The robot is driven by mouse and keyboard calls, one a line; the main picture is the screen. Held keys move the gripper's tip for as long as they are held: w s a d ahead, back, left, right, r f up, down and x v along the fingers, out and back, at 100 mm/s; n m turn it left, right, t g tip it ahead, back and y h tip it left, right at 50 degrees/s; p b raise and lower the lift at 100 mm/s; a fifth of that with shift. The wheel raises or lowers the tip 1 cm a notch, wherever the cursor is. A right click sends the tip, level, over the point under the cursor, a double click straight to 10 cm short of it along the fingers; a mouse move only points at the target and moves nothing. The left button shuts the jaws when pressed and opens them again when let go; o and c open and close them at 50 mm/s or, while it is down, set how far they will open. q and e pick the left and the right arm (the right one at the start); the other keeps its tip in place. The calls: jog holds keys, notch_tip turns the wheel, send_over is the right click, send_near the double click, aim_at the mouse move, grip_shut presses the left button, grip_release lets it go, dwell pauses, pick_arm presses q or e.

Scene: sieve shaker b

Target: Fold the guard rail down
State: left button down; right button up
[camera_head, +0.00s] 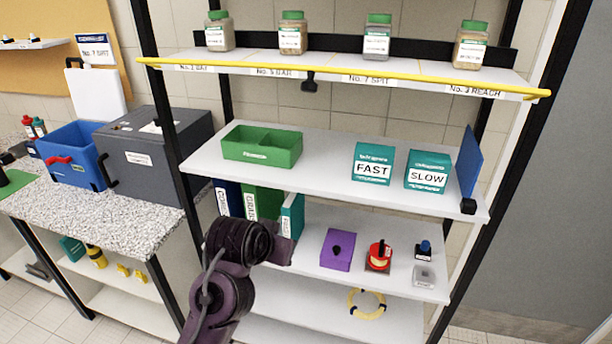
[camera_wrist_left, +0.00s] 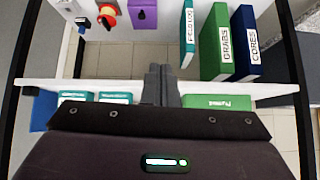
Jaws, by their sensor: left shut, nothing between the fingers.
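The guard rail is a yellow bar (camera_head: 420,80) running along the front edge of the top shelf, just above the label strip, from post to post. A small black part (camera_head: 309,85) hangs below its middle. Several green-lidded jars, one of them a tan jar (camera_head: 291,34), stand behind the rail. My left arm reaches up from the bottom in the head view, well below the rail, in front of the lower shelf; its fingertips are not clear there. In the left wrist view my left gripper (camera_wrist_left: 160,75) is shut and empty. The rail does not show in that view. My right gripper is not in view.
A green bin (camera_head: 262,146), FAST (camera_head: 373,164) and SLOW (camera_head: 427,170) boxes and a blue panel (camera_head: 469,163) stand on the middle shelf. Binders and a purple box (camera_head: 337,249) are on the shelf below. A grey case (camera_head: 157,150) sits on the left counter.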

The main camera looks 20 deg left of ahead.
pick_arm(q)
jog(key=w+r+t, duration=0.2)
jog(key=w+r, duration=0.1)
jog(key=r, duration=0.9)
jog(key=w+r+t, duration=0.2)
jog(key=w+r, duration=0.2)
jog(key=r, duration=0.9)
jog(key=w+d+r+n+t, duration=0.1)
jog(key=w+r+t, duration=0.2)
jog(key=r, duration=1)
jog(key=shift+w, duration=0.45)
